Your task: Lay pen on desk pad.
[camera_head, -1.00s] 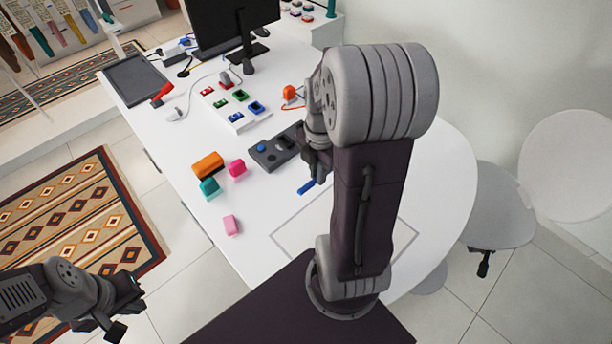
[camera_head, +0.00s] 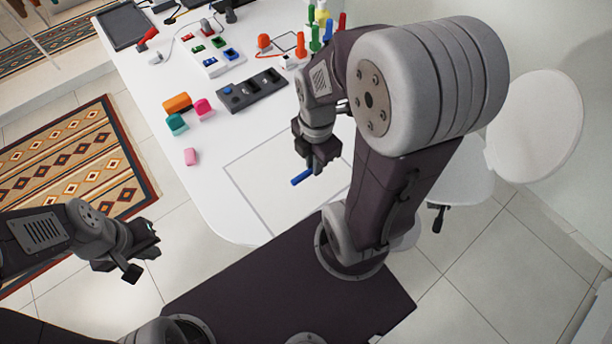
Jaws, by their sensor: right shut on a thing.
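The blue pen (camera_head: 300,177) is in my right gripper (camera_head: 315,168), which is shut on it. The pen's left part sticks out from the fingers and the rest is hidden by them. The desk pad (camera_head: 262,182) is a pale sheet with a thin grey outline on the white desk. The gripper and pen are over the pad's area; I cannot tell whether the pen touches it. My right arm covers the pad's right side. My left gripper (camera_head: 140,253) is at the lower left, away from the desk, and its fingers look apart and empty.
Several coloured upright pieces stand at the back right.

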